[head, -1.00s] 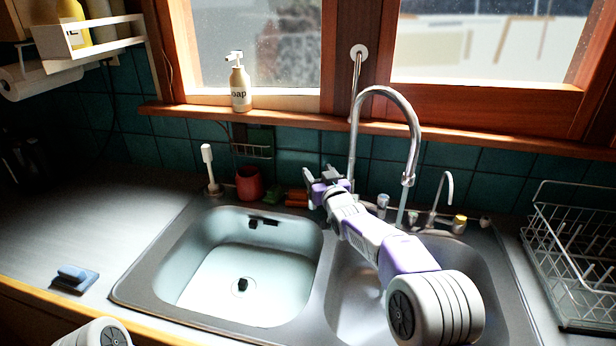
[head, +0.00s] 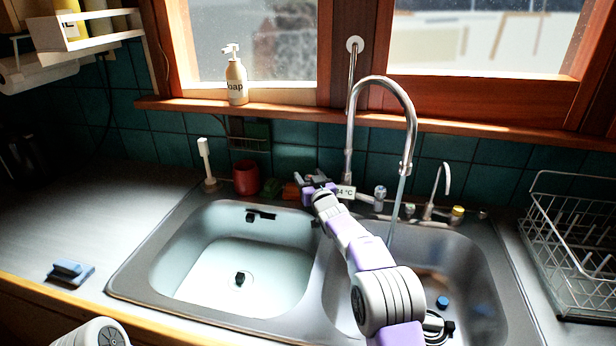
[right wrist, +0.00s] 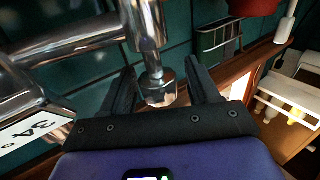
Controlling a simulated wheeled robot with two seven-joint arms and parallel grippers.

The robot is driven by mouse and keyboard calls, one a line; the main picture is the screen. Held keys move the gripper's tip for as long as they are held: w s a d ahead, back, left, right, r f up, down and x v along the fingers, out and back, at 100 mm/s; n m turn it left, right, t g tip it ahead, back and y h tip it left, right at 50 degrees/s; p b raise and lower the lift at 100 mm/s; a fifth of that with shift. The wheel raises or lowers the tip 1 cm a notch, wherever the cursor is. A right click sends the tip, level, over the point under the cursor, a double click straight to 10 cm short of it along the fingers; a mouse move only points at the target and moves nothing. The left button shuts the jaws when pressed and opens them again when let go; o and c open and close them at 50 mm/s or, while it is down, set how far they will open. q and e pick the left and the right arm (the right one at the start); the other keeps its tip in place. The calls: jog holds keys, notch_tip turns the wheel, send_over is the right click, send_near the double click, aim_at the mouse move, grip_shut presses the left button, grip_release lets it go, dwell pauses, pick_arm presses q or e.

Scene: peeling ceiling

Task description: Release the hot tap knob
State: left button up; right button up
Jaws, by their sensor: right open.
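The hot tap knob (right wrist: 160,92), a small chrome end piece on a short stem, shows in the right wrist view. My right gripper (right wrist: 160,68) is open, with one dark finger on each side of the knob and visible gaps beside it. In the head view my right gripper (head: 310,183) is at the left of the tap base, and it hides the knob there. The chrome tap (head: 413,125) arches over the right basin, and water runs from its spout. My left gripper is out of view.
A display reading 34 °C (head: 345,192) sits beside my gripper. Another tap knob (head: 380,193) stands to its right. A red cup (head: 246,178) and a brush (head: 207,165) are to the left. A wire dish rack (head: 570,240) stands at the right.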

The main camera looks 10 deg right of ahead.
jog(key=shift+w, duration=0.55)
